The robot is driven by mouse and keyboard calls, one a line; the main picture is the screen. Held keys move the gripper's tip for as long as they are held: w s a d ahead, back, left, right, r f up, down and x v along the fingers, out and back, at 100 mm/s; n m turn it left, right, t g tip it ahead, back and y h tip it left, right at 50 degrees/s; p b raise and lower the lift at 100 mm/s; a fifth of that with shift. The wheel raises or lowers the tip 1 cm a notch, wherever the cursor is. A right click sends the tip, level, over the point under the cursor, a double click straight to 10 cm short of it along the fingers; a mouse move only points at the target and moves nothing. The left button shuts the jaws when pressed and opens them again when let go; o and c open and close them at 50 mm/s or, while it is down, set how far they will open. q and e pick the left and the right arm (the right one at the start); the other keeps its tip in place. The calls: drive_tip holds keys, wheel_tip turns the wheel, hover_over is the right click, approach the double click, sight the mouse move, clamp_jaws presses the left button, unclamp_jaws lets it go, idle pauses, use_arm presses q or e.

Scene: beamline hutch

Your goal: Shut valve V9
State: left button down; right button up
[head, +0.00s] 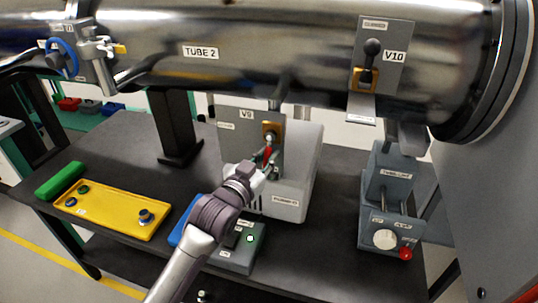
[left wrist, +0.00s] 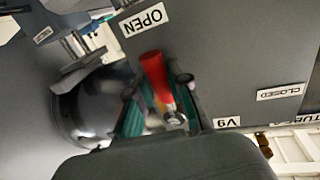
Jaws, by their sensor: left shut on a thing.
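Valve V9's grey panel (head: 235,143) hangs under the tube. Its brass valve body (head: 271,131) carries a red lever handle (head: 268,154) that points down in the head view. My left gripper (head: 263,168) is at this handle. In the left wrist view the green-padded fingers (left wrist: 160,105) are shut on the red handle (left wrist: 153,72), one on each side. There the handle's red end lies near the OPEN label (left wrist: 145,20). The CLOSED label (left wrist: 278,92) is apart, to the right. My right gripper is not in view.
Valve V10 (head: 372,50), with a dark handle, is on the tube (head: 250,55) at right. A pump (head: 300,165) stands just behind V9. A small box with a green light (head: 240,250) is below my gripper. A yellow tray (head: 110,210) lies at left.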

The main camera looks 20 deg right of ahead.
use_arm(q)
drive_tip(key=w+a+r+m+y+p, duration=0.3)
drive_tip(key=a+r+m+p, duration=0.1)
drive_tip(key=m+p, duration=1)
drive_tip(key=shift+r+m+y+p, duration=0.35)
drive_tip(key=shift+r+m+y, duration=0.05)
drive_tip(key=shift+r, duration=0.35)
drive_tip(key=shift+a, duration=0.1)
drive_tip(key=c, duration=1.1)
unclamp_jaws()
drive_tip(key=shift+s, duration=0.15)
